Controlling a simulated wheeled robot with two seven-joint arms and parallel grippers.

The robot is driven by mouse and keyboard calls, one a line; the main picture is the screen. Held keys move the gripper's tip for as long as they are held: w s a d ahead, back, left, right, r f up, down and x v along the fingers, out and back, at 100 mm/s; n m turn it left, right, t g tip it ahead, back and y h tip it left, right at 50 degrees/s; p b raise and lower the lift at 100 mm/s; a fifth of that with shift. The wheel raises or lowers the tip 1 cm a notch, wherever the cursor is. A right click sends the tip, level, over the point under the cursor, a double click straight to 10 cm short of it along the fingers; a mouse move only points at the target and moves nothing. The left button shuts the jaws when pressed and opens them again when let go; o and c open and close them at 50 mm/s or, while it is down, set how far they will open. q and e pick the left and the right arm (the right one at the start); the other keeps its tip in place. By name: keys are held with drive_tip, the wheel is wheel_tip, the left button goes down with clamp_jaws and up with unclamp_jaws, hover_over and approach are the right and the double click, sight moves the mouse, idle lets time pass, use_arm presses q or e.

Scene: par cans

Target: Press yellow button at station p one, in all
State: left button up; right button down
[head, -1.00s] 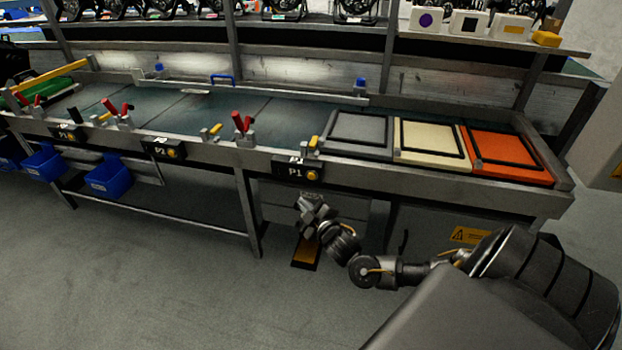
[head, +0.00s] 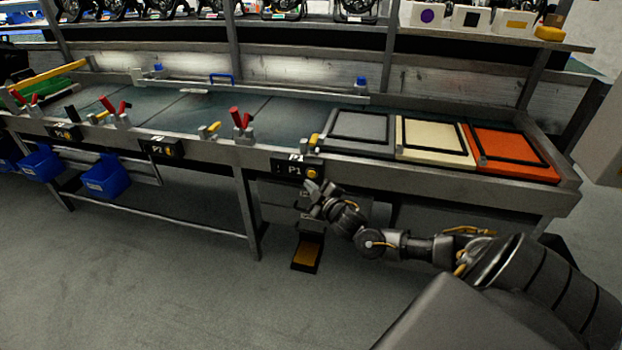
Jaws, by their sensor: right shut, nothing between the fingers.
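The P1 station box (head: 297,169) is a black panel on the front edge of the bench, with a white P1 label. Its round yellow button (head: 312,172) is on the right part of the panel and is visible. My right gripper (head: 309,188) is shut and empty just below the button, its fingers pointing up toward the panel. A small gap seems to show between fingertips and button, but I cannot tell the depth. My left gripper is not in view.
The P2 box (head: 160,148) and another box (head: 66,133) sit farther left on the bench edge. A yellow-topped pedal (head: 307,254) is on the floor below P1. Grey, cream and orange trays (head: 511,153) lie on the bench at right. Blue bins (head: 105,178) hang at left.

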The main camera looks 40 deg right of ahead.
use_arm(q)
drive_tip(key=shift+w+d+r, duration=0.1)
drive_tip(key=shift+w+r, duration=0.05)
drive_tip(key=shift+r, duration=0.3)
use_arm(e)
drive_tip(key=shift+w+d, duration=0.4)
drive_tip(key=shift+d, duration=0.15)
idle(1.3)
drive_tip(key=shift+w+d, duration=0.35)
drive_tip(key=shift+w+d, duration=0.2)
drive_tip(key=shift+d, duration=0.15)
idle(0.8)
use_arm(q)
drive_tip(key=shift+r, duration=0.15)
use_arm(e)
drive_tip(key=shift+s+a, duration=0.1)
drive_tip(key=shift+a, duration=0.05)
use_arm(q)
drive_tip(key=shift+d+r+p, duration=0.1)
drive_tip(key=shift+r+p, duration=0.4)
drive_tip(key=shift+p, duration=0.1)
use_arm(e)
drive_tip(key=shift+s+a, duration=0.4)
drive_tip(key=shift+a, duration=0.15)
